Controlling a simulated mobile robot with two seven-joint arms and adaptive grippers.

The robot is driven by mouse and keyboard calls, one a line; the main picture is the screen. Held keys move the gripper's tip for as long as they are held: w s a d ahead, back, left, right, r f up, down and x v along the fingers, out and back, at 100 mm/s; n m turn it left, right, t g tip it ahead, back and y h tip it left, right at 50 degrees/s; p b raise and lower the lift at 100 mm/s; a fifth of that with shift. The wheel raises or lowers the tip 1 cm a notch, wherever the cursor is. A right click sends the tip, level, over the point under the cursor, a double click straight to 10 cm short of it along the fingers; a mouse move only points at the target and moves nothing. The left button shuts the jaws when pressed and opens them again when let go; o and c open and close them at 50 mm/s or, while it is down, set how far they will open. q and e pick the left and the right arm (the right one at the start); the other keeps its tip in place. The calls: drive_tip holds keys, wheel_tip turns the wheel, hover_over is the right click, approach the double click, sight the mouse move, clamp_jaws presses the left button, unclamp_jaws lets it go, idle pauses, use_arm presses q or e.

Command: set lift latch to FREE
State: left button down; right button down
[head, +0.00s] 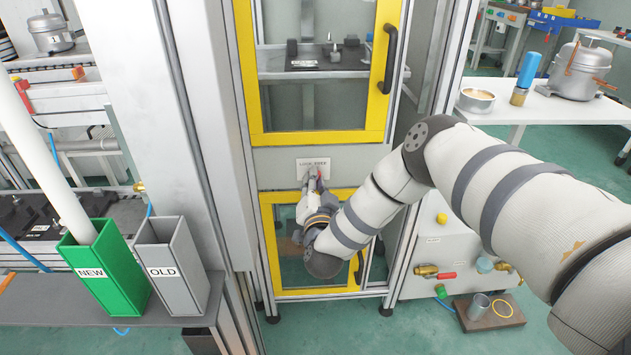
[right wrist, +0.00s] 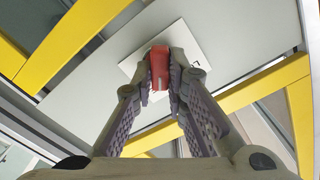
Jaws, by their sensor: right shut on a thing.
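The lift latch is a small red handle (right wrist: 160,68) on a white label plate (head: 313,165) fixed to the grey panel between two yellow-framed doors. The plate's lettering seems to read LOCK and FREE, partly covered by my fingers. My right gripper (head: 314,178) is at the plate, its fingers closed on both sides of the red handle. In the right wrist view my right gripper (right wrist: 160,85) pinches the handle between its fingertips. Which way the handle is turned is hard to tell. My left gripper is not in view.
The upper yellow door (head: 384,75) has a black handle (head: 390,58) above my right arm. The lower yellow door (head: 280,245) lies behind my gripper. A green NEW bin (head: 108,270) and a grey OLD bin (head: 172,268) stand at the left.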

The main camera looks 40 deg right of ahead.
drive_tip(key=shift+r, duration=0.1)
drive_tip(key=c, duration=1.6)
unclamp_jaws()
drive_tip(key=v, duration=1.2)
drive_tip(key=shift+a, duration=0.1)
